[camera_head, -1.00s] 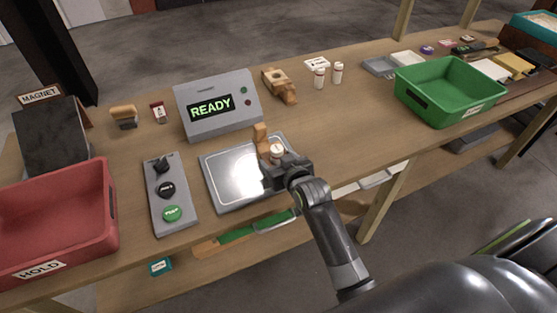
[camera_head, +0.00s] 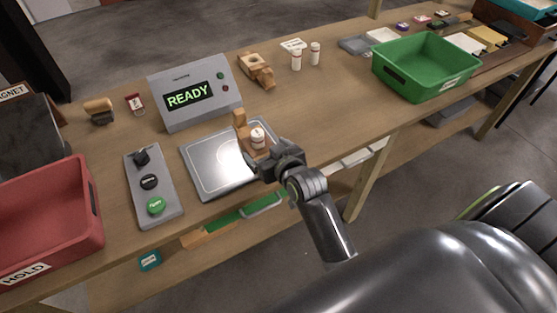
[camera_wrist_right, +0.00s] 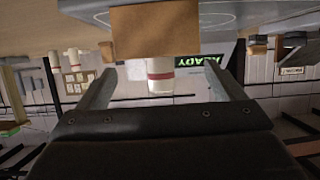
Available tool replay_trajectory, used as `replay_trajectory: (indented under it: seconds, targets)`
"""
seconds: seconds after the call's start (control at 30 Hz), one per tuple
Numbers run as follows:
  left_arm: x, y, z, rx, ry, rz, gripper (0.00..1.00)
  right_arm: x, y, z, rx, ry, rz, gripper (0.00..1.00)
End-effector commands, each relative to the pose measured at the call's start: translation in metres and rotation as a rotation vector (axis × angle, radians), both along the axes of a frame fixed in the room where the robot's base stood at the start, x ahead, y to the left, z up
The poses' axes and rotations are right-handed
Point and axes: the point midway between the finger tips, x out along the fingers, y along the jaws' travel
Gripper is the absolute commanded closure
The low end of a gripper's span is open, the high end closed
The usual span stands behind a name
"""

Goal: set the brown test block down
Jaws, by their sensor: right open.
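The brown test block (camera_head: 240,119) rests on the grey metal plate (camera_head: 207,171), near its right side. A white bottle with a red band (camera_head: 257,137) stands upright at the block. In the right wrist view the block (camera_wrist_right: 155,32) shows at the top, with the bottle (camera_wrist_right: 161,75) beyond it, upside down in the picture. My right gripper (camera_head: 258,157) is open beside the block on the near side. In the wrist view its fingers (camera_wrist_right: 160,88) are spread apart, with a gap to the block. The lower part of the block is partly hidden by the gripper in the head view. My left gripper is not in view.
A READY display box (camera_head: 194,92) stands behind the plate, and a button panel (camera_head: 152,186) lies left of it. A red HOLD bin (camera_head: 45,222) is at left and a green bin (camera_head: 425,66) at right. A wooden fixture (camera_head: 257,70) and two bottles stand behind.

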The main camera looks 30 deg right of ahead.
Motion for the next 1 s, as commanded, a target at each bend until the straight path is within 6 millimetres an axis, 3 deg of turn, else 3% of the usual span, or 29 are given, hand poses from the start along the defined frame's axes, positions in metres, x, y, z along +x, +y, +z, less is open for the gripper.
replay_trajectory:
  seconds: [0.2,0.4,1.0]
  targets:
    - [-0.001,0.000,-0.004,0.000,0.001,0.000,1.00,-0.036,-0.001,0.014,0.002,0.000,-0.002,0.11]
    - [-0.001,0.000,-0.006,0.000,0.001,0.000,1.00,-0.059,-0.002,0.024,0.003,0.001,-0.001,0.11]
    - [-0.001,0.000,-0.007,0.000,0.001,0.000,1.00,-0.068,-0.002,0.028,0.000,0.000,0.000,0.11]
